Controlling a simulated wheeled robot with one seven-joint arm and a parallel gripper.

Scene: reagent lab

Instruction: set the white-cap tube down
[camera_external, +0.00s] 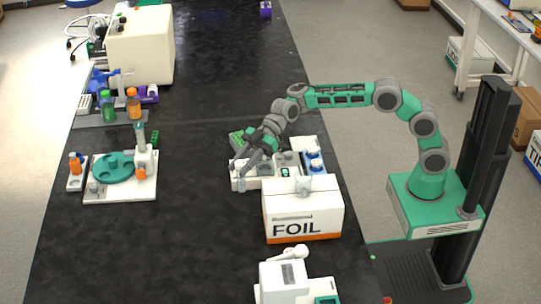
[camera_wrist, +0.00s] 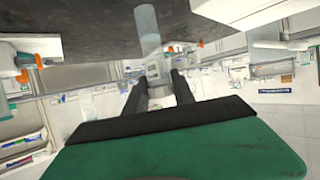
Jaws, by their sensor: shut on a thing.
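My gripper (camera_external: 246,166) reaches down over the left end of a low white holder (camera_external: 268,184) on the black bench. In the wrist view, the two dark fingers of my gripper (camera_wrist: 160,80) are shut on a pale, see-through tube (camera_wrist: 149,40). The tube extends from between the fingers toward the top of that picture, in front of the dark bench surface. I cannot make out its white cap clearly. The tube is not distinct in the external view, so I cannot tell whether it touches the holder.
A white FOIL box (camera_external: 303,218) stands in front of the holder. A blue-topped item (camera_external: 314,161) is at its right, and a green rack (camera_external: 238,137) is behind it. A white device with a green disc (camera_external: 113,168) stands at the left. The bench between is clear.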

